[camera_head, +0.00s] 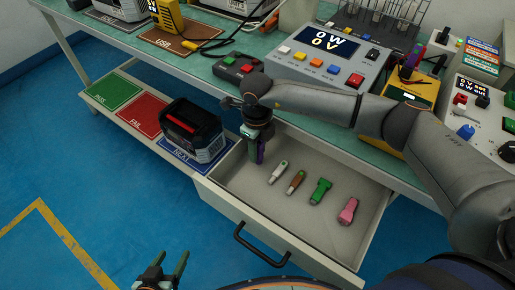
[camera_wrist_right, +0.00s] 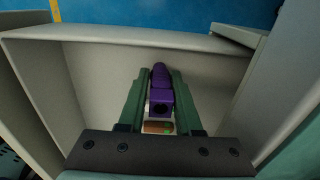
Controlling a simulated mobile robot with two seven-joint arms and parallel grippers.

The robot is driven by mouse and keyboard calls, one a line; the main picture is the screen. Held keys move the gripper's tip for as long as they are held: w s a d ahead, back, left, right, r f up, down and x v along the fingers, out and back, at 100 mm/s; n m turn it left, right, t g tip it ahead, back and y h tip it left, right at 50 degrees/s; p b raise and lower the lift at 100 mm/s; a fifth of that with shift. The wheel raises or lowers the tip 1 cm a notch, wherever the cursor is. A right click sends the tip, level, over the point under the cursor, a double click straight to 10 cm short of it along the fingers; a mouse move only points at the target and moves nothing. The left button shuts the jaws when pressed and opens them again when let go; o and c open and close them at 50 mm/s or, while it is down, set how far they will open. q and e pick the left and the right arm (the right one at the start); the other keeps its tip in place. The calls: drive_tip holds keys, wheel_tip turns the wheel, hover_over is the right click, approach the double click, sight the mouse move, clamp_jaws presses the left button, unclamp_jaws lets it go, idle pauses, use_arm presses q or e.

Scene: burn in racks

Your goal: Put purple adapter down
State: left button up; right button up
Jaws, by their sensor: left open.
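The purple adapter (camera_head: 261,153) is between the fingers of my right gripper (camera_head: 257,143), at the left end of the open drawer (camera_head: 232,188). It hangs roughly upright there. In the right wrist view the purple adapter (camera_wrist_right: 160,92) sits between the two green fingers (camera_wrist_right: 160,85), which look closed on it. Whether its lower end touches the drawer floor cannot be told. My left gripper (camera_head: 167,266) is open and empty at the bottom of the head view, in front of the drawer.
A white adapter (camera_head: 278,172), a brown one (camera_head: 296,181), a green one (camera_head: 320,190) and a pink one (camera_head: 348,211) lie in the drawer. A black device (camera_head: 192,128) stands on the blue mat left of the drawer. The bench top with its test panel (camera_head: 325,55) is above.

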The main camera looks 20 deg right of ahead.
drive_tip(key=o, duration=0.4)
drive_tip(key=shift+r, duration=0.1)
wheel_tip(320, 180, up, 12)
drive_tip(key=p, duration=0.1)
drive_tip(key=shift+r, duration=0.15)
drive_tip(key=shift+a, duration=0.1)
